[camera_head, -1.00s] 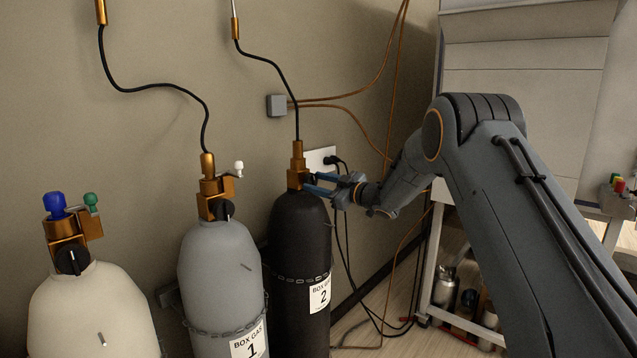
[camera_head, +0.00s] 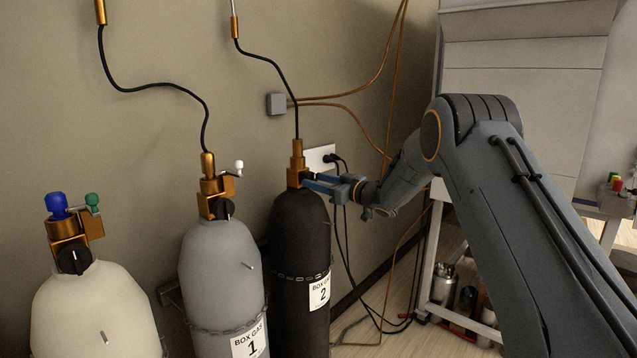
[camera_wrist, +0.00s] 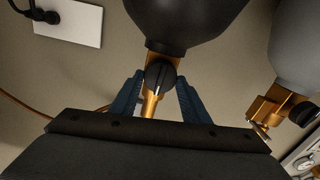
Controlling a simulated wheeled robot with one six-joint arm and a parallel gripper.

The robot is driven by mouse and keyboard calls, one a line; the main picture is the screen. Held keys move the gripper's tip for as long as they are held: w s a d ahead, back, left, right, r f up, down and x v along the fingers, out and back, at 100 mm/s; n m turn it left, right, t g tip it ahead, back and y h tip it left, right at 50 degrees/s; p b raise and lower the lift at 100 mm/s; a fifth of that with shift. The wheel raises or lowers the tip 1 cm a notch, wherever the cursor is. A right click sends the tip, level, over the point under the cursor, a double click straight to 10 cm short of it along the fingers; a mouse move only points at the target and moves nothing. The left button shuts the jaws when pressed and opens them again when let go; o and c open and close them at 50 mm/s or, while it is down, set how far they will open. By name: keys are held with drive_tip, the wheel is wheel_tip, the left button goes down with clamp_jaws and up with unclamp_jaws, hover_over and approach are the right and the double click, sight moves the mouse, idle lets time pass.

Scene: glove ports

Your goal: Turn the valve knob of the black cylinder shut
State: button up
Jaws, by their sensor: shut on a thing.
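The black cylinder (camera_head: 300,235), labelled BOX GAS 2, stands upright against the wall in the head view. Its brass valve (camera_head: 297,165) sits on top, with a hose rising from it. In the wrist view the cylinder (camera_wrist: 190,18) is at the top, and its black valve knob (camera_wrist: 160,73) lies between the two blue fingers. My gripper (camera_head: 308,182) reaches in from the right at valve height and is shut on the knob; it also shows in the wrist view (camera_wrist: 160,80). In the head view the fingers hide the knob.
A grey cylinder (camera_head: 220,270), labelled BOX GAS 1, stands just left, and a cream cylinder (camera_head: 95,315) is farther left. A wall socket (camera_head: 318,158) with plugged cables is behind my gripper. A metal cart (camera_head: 430,270) stands to the right.

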drive_tip(key=shift+s+a+f, duration=0.1)
drive_tip(key=shift+a+f, duration=0.05)
drive_tip(key=o, duration=1)
drive_tip(key=shift+a, duration=0.1)
drive_tip(key=shift+o, duration=0.2)
drive_tip(key=shift+d, duration=0.2)
drive_tip(key=b+v, duration=0.1)
drive_tip(key=v, duration=0.6)
drive_tip(key=shift+s+d, duration=0.2)
drive_tip(key=shift+d, duration=0.1)
